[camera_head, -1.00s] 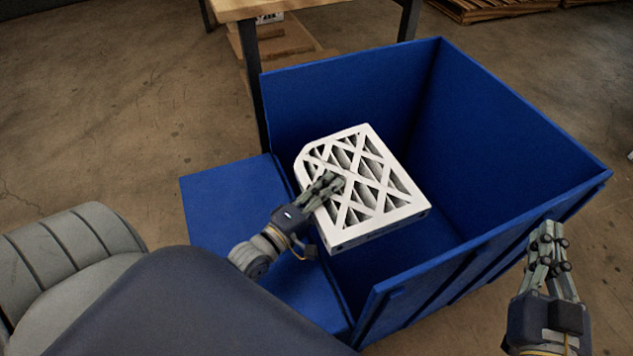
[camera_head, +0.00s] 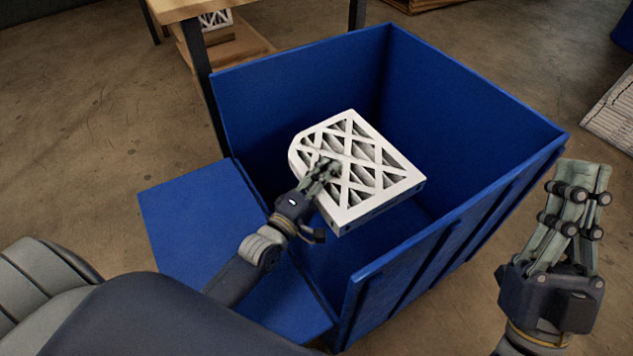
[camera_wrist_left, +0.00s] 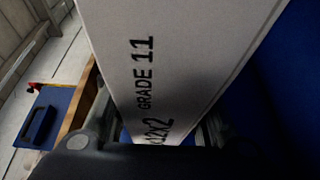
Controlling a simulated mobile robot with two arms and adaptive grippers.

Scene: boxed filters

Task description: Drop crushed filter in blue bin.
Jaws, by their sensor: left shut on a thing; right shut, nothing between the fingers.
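A white filter (camera_head: 372,172) with a lattice face and one cut or crushed corner is in my left gripper (camera_head: 325,171). The gripper is shut on its left edge. The filter is held inside the opening of the blue bin (camera_head: 478,112), apart from the far walls; its exact height above the floor is hard to tell. In the left wrist view the filter's white side (camera_wrist_left: 165,60) fills the middle, with "GRADE 11" printed on it. My right gripper (camera_head: 582,180) is shut and empty, outside the bin at the right.
The bin's near-left flap (camera_head: 190,225) is folded down. A wooden table (camera_head: 180,8) with dark legs stands behind the bin, with another filter (camera_head: 214,20) beneath it. Flat grey-white material (camera_head: 612,115) lies on the floor at right. Open concrete floor is at left.

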